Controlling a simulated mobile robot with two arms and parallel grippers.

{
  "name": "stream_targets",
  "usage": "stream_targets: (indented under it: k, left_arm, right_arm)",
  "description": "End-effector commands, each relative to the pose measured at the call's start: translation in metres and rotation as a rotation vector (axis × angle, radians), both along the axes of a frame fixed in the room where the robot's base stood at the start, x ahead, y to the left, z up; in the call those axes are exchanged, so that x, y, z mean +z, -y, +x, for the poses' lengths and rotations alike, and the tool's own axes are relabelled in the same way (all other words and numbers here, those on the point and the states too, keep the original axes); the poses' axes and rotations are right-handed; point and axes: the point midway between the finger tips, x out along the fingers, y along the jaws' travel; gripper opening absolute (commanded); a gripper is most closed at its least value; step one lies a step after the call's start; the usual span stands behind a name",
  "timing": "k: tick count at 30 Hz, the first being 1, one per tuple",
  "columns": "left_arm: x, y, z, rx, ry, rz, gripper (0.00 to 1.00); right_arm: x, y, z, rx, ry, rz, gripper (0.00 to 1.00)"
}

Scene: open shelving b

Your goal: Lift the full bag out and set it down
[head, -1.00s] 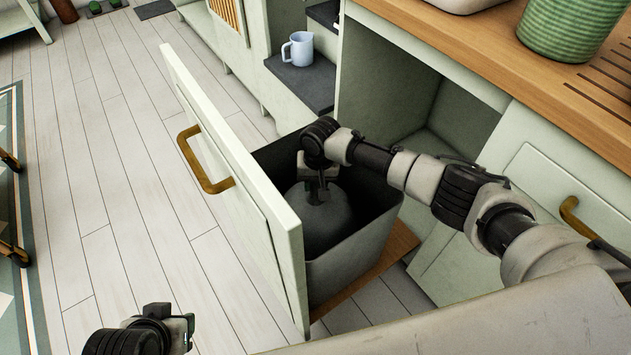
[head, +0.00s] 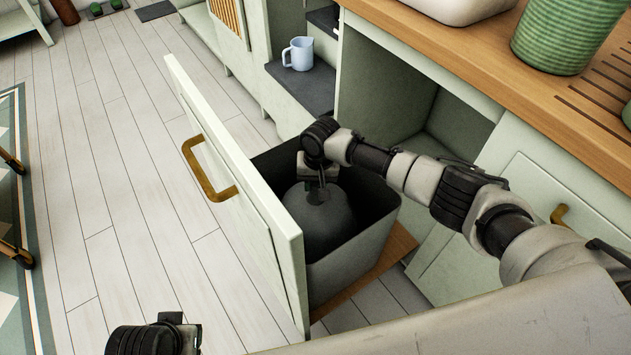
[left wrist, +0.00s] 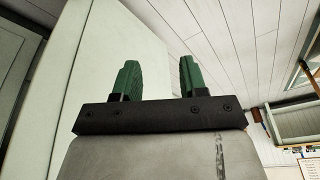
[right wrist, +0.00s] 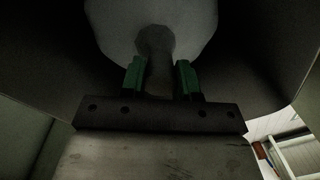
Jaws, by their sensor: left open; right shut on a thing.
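The full bag (head: 325,222) is a dark grey rounded bag sitting inside the grey bin (head: 352,262) in the pulled-out drawer. My right gripper (head: 320,192) reaches down into the bin and is shut on the narrow neck of the bag. The right wrist view shows the bag (right wrist: 152,22) beyond the fingers, with its neck between the green pads of the gripper (right wrist: 160,80). The lower part of the bag is hidden by the bin walls. My left gripper (left wrist: 160,78) is open and empty; in the head view only its wrist shows at the bottom left.
The drawer front (head: 235,185) with its brass handle (head: 207,170) stands left of the bin. Open floor (head: 130,200) lies to its left. A wooden counter (head: 540,75) with a green pot (head: 568,32) is at right. A blue mug (head: 299,53) stands on a low dark shelf.

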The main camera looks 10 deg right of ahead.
Motion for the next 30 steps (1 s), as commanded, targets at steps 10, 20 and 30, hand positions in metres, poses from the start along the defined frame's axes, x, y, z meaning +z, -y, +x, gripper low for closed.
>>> stream_targets:
  k: [10, 20, 30]
  left_arm:
    - [-0.020, 0.001, 0.004, -0.001, -0.012, 0.000, 0.43]
    - [-0.040, 0.002, 0.006, -0.003, -0.022, 0.001, 0.43]
    - [-0.060, 0.002, 0.006, -0.005, -0.034, 0.001, 0.43]
  right_arm:
    - [0.008, -0.001, 0.001, 0.000, 0.004, 0.002, 0.00]
    - [0.013, -0.001, 0.001, 0.000, 0.004, 0.002, 0.00]
    - [0.019, -0.001, 0.001, 0.000, 0.004, 0.002, 0.00]
